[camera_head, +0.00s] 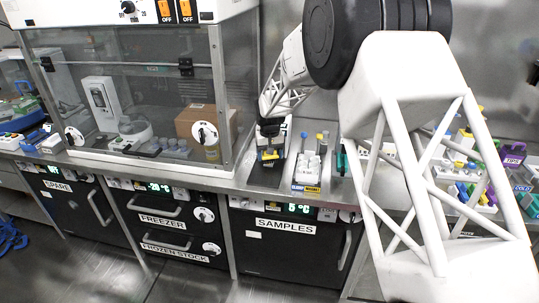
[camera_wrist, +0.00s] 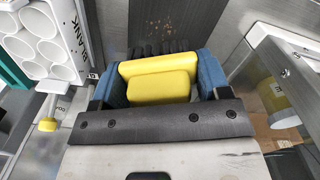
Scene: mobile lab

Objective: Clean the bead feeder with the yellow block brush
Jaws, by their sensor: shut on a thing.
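The yellow block brush (camera_wrist: 158,85) is held between the blue fingers of my gripper (camera_wrist: 160,78) in the wrist view. Dark bristles or ridges show just beyond its far edge. A dark grey strip (camera_wrist: 178,20) lies beyond the brush, with small brown specks (camera_wrist: 163,47) on it; this looks like the bead feeder, but I cannot tell for sure. In the head view my gripper (camera_head: 270,143) is over the bench beside the glass cabinet, with a bit of yellow (camera_head: 270,154) below it. Whether the brush touches the dark surface is unclear.
A white rack with round holes, marked BLANK (camera_wrist: 30,45), stands close left of my gripper in the wrist view. The glass cabinet (camera_head: 150,95) is to the left in the head view. Colourful racks (camera_head: 480,160) stand at the right, partly behind my arm.

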